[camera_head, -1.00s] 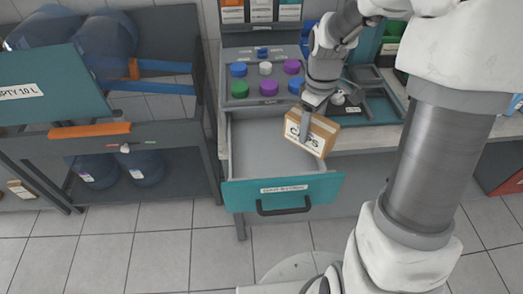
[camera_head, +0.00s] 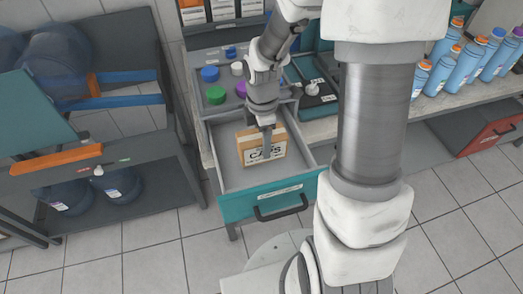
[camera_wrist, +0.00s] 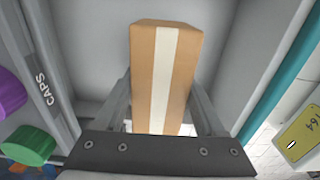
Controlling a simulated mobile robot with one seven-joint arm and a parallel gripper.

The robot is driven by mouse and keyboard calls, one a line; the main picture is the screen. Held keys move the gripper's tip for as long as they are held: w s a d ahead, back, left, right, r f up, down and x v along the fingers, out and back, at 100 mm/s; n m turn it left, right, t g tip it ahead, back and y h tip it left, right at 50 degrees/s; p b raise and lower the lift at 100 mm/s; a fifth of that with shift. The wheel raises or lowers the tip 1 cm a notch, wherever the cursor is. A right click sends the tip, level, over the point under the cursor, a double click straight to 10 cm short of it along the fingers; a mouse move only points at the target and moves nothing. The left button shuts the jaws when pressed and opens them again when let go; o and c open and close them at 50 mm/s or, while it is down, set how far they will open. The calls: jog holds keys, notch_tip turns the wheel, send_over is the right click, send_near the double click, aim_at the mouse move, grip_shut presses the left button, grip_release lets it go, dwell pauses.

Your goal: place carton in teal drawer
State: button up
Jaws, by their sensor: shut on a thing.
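The carton (camera_head: 262,147) is a small brown box with a white label reading CAPS. In the head view it is inside the outline of the open teal-fronted drawer (camera_head: 265,203), toward its back. My gripper (camera_head: 267,143) is shut on the carton from above. In the wrist view the carton (camera_wrist: 163,75) is upright between the two fingers (camera_wrist: 163,105), with a pale tape strip along it. The grey drawer interior shows around it. I cannot tell whether the carton touches the drawer floor.
A tray with coloured caps (camera_head: 215,94) sits on the counter behind the drawer. A grey rack with blue jugs (camera_head: 68,196) stands at the left. Blue bottles (camera_head: 465,65) line the counter at the right. A red drawer (camera_head: 490,134) is below them.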

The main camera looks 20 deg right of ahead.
jog(key=shift+f, duration=2.05)
jog(key=shift+f+b, duration=0.1)
jog(key=shift+b, duration=0.25)
jog(key=o, duration=1.5)
jog(key=shift+o, duration=0.2)
notch_tip(320, 180, up, 13)
jog(key=shift+f+p, duration=0.15)
jog(key=shift+p, duration=0.85)
jog(key=s+r+m+t, duration=0.5)
jog(key=s+r+m, duration=0.9)
jog(key=m, duration=0.4)
jog(key=shift+r+t, duration=0.3)
jog(key=shift+r, duration=0.45)
